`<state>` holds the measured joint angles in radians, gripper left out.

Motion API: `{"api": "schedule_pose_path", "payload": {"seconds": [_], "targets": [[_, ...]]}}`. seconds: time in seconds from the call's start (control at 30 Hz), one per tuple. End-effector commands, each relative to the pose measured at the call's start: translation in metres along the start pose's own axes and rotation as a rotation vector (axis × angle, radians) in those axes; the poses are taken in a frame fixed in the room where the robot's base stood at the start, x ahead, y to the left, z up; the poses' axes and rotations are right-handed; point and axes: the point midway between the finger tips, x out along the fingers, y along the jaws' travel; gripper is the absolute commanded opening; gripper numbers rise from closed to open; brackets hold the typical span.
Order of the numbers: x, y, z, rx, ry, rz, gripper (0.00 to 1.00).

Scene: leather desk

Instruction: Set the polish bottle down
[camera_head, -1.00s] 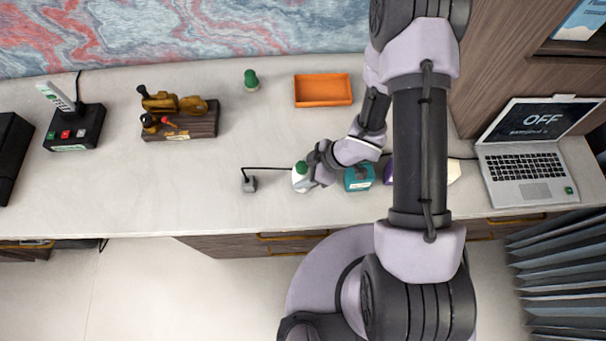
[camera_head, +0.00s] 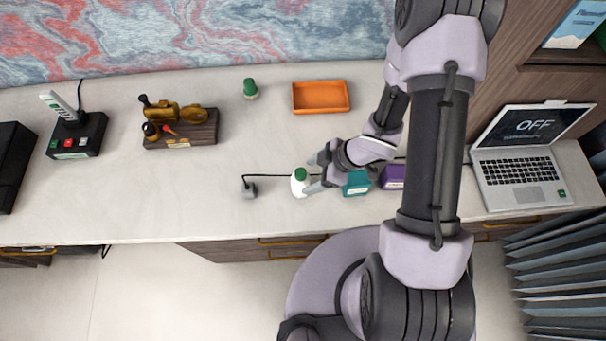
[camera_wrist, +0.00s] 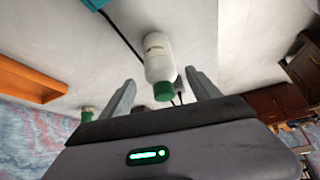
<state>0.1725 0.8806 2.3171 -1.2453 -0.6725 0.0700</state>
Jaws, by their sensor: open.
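The polish bottle (camera_head: 299,184), white with a green cap, stands upright on the desk near its front edge. In the wrist view the bottle (camera_wrist: 158,58) shows whole, its cap toward my gripper. My gripper (camera_head: 309,175) is to the right of the bottle in the head view. Its fingers are spread apart. In the wrist view my gripper (camera_wrist: 160,90) has one finger on each side of the bottle's cap end, with gaps between them and the bottle.
A teal box (camera_head: 356,184) and a purple box (camera_head: 393,178) stand to the right. A black cable with a grey plug (camera_head: 250,190) lies at left. An orange tray (camera_head: 321,97) and a green-capped object (camera_head: 250,88) stand farther back.

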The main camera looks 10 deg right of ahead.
Motion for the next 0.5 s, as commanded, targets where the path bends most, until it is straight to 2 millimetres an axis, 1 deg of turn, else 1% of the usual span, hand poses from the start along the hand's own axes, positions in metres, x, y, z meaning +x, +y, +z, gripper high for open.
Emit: {"api": "schedule_pose_path", "payload": {"seconds": [0.03,0.1,0.2,0.27,0.33,0.37,0.43,0.47,0.5], "targets": [[-0.021,0.001,-0.004,0.001,0.0,0.004,0.71],[-0.039,0.001,-0.004,0.001,0.0,0.003,0.71],[-0.057,0.001,-0.003,0.001,0.0,0.002,0.71],[-0.063,0.0,-0.002,-0.001,0.0,0.0,0.71],[-0.071,0.006,-0.001,0.006,-0.014,0.02,0.71],[-0.077,0.014,-0.001,0.016,-0.032,0.047,0.71],[-0.105,0.048,-0.002,0.074,-0.113,0.175,0.71],[-0.126,0.066,-0.004,0.12,-0.158,0.255,0.71],[-0.16,0.088,-0.008,0.201,-0.216,0.376,0.71]]}}
